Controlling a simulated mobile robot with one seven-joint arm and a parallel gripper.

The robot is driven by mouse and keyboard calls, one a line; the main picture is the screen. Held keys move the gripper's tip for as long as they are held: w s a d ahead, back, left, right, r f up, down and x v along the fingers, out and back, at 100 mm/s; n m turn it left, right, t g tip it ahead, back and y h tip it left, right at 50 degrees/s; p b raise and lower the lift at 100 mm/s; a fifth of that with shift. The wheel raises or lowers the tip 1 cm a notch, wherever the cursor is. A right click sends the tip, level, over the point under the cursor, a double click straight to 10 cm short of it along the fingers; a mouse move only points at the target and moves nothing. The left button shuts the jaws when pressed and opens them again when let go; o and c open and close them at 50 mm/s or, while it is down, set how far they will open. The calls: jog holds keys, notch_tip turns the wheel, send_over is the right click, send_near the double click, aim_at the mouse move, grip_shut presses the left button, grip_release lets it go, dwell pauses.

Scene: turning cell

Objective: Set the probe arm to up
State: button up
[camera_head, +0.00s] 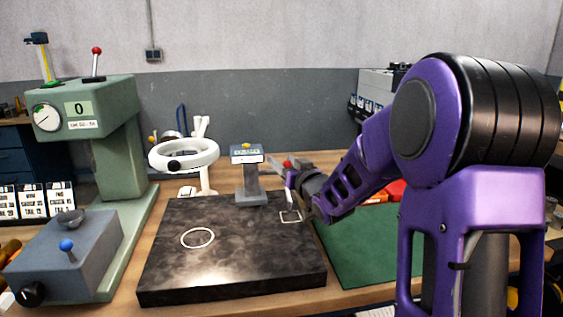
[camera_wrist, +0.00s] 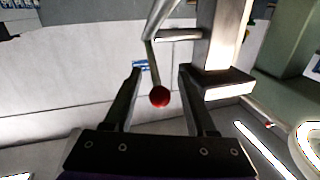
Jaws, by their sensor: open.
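The probe arm shows in the wrist view as a thin metal rod (camera_wrist: 153,62) ending in a red ball (camera_wrist: 159,97). The ball appears between my two open fingers, with a gap on each side; I see no contact. In the head view the red ball (camera_head: 287,164) is a small spot beside the grey gauge stand (camera_head: 250,183), just above my gripper (camera_head: 291,178). My gripper is open and empty at the back right of the dark plate. My wrist hides part of the probe arm in the head view, and its exact angle is hard to tell.
The dark stone plate (camera_head: 230,270) bears a white ring mark and a square mark. A white handwheel (camera_head: 184,154) stands left of the gauge stand. A green machine (camera_head: 115,140) with a red-topped lever is at left, a green mat (camera_head: 360,250) at right.

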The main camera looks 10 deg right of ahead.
jog(key=shift+w+a, duration=0.1)
jog(key=shift+w, duration=0.4)
grip_shut()
dwell(1.2)
